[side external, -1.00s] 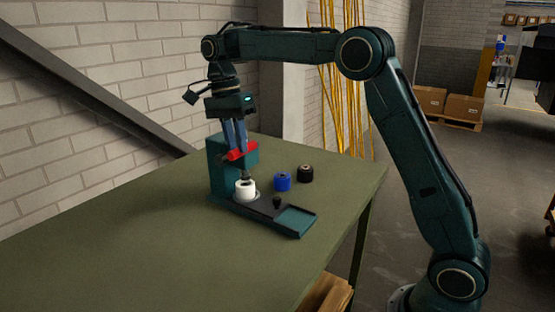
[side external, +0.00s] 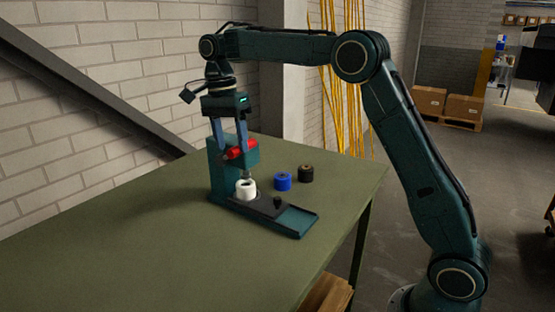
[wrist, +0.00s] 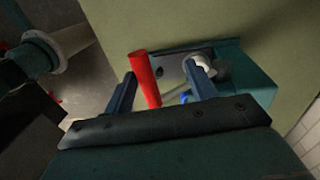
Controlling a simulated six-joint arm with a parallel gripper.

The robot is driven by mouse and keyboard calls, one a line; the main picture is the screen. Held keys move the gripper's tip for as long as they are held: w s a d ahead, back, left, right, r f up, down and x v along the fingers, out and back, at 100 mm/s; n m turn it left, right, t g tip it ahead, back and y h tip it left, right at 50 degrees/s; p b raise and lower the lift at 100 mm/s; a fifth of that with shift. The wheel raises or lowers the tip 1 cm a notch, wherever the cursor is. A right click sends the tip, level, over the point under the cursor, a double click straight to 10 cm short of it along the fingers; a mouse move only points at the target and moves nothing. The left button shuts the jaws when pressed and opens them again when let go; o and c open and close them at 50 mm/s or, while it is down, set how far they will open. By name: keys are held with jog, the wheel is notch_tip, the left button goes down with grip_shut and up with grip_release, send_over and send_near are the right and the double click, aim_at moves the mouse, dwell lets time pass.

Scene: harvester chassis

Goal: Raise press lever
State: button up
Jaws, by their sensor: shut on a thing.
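The press (side external: 222,172) is a teal stand at the table's far side. Its red lever handle (side external: 243,150) sits in front of the upper body. My gripper (side external: 232,146) points down over it, with its blue fingers either side of the handle. It is shut on the red lever, though the fingers look spread. In the wrist view, the red handle (wrist: 145,80) lies between the fingertips (wrist: 163,72), close to the left finger; a gap shows toward the right one. The exact contact is unclear. A white ring-shaped part (side external: 246,190) stands under the press.
A blue cylinder (side external: 283,182) and a black cylinder (side external: 306,174) stand right of the press. A dark slide plate with a black knob (side external: 277,203) and a teal tray (side external: 293,221) extend toward the front right. The green table (side external: 130,235) is clear at left.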

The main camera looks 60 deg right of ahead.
jog(key=shift+w, duration=0.25)
notch_tip(320, 180, up, 7)
jog(key=shift+w+r, duration=0.2)
jog(key=shift+w, duration=0.1)
dwell(0.6)
jog(key=shift+s+r, duration=0.1)
dwell(0.4)
jog(key=s+a+r+n+t, duration=0.2)
jog(key=s+n+t, duration=0.2)
jog(key=s+n, duration=0.85)
jog(key=s+f+n+t, duration=0.1)
jog(key=s+f, duration=0.4)
jog(key=s, duration=0.5)
jog(key=s+f+n+t, duration=0.2)
jog(key=s+f+n, duration=0.2)
jog(key=s, duration=0.6)
notch_tip(320, 180, down, 3)
jog(key=shift+r, duration=0.2)
